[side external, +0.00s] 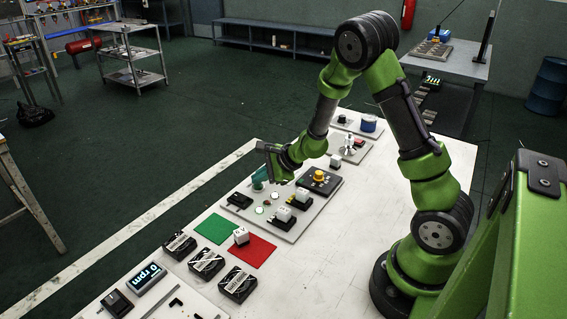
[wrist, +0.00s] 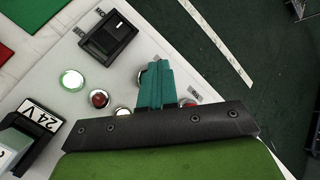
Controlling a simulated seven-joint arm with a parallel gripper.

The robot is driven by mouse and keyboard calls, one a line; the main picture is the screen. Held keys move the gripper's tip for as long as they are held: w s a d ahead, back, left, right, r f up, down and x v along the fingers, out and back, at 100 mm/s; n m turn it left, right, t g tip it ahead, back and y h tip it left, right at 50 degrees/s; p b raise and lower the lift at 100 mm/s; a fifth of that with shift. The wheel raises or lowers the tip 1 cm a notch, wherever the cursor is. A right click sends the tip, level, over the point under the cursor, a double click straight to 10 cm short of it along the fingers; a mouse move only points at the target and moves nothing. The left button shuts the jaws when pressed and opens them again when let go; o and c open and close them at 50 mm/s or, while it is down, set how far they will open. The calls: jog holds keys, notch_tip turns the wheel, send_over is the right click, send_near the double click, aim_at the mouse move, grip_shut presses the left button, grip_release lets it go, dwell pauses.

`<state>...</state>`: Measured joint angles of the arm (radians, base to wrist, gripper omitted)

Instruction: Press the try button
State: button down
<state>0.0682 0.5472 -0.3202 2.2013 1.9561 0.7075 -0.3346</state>
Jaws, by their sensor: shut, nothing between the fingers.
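The grey control panel (side external: 290,232) lies on the white table and carries several small round buttons. My gripper (side external: 259,182) is over the panel's far left part, its teal fingers together and pointing down. In the wrist view the shut fingers (wrist: 158,66) cover part of a round grey-rimmed button (wrist: 143,77). I cannot tell whether they touch it. A pale green button (wrist: 72,80), a red button (wrist: 99,98) and a white button (wrist: 122,114) are left of the fingers. Another red piece (wrist: 188,102) is partly hidden on the right. I cannot read which is the try button.
A black rocker switch (wrist: 108,37) is near the fingers. A yellow knob on a black box (side external: 319,177) and white-topped blocks (side external: 283,213) stand on the panel. Green (side external: 215,229) and red (side external: 252,250) mats lie in front. Open floor lies beyond the table's left edge.

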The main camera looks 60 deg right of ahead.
aim_at(261, 186)
jog(key=shift+r, duration=0.65)
jog(key=shift+r, duration=2.55)
jog(key=s+a+r+n+g+y, duration=0.3)
jog(key=s+a+r+n, duration=0.3)
jog(key=s+a+n, duration=0.35)
jog(key=s+a+r+n+t+h, duration=0.1)
jog(key=s+a+r+n+h, duration=0.1)
jog(key=s+r+n, duration=0.7)
jog(key=s+n+h, duration=0.1)
jog(key=s+n, duration=0.1)
jog(key=s, duration=0.1)
jog(key=shift+a, duration=0.15)
